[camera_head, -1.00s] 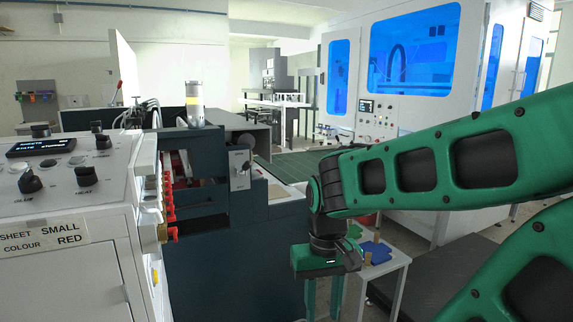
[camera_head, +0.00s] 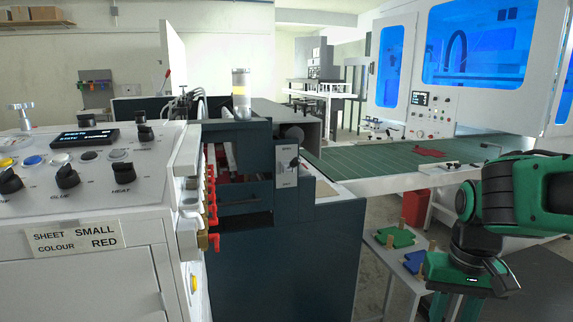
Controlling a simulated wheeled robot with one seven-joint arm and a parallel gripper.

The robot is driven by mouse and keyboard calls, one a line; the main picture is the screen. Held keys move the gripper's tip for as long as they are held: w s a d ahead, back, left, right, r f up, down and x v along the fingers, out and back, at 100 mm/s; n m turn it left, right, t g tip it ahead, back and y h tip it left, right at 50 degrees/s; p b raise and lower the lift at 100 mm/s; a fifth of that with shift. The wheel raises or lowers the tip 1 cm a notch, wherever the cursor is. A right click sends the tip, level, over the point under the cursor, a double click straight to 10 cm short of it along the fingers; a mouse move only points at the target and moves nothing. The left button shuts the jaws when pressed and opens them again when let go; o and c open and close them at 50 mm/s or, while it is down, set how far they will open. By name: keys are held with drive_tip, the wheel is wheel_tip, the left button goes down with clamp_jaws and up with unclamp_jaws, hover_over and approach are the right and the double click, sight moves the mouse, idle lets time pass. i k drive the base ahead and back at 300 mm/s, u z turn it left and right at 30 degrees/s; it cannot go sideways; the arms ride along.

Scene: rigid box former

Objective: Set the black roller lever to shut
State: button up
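A light plate (camera_head: 287,167) on the near right face of the dark machine carries a round black knob (camera_head: 293,134) at its top and a small dark part near its middle. I cannot tell for sure which of these is the black roller lever, nor its setting. My gripper (camera_head: 455,307) is at the lower right, pointing down, well right of the plate and touching nothing I can see. Its green fingers look apart and empty, with their tips cut off by the picture's bottom edge.
A white control cabinet (camera_head: 90,230) with black knobs stands at the left, red levers (camera_head: 212,205) along its side. A green conveyor (camera_head: 380,162) lies behind. A small table (camera_head: 398,268) with green and blue pieces stands by my gripper. Floor shows between machine and table.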

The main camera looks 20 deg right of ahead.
sight(296, 161)
drive_tip(key=z, duration=0.1)
drive_tip(key=i, duration=1)
drive_tip(key=u, duration=0.1)
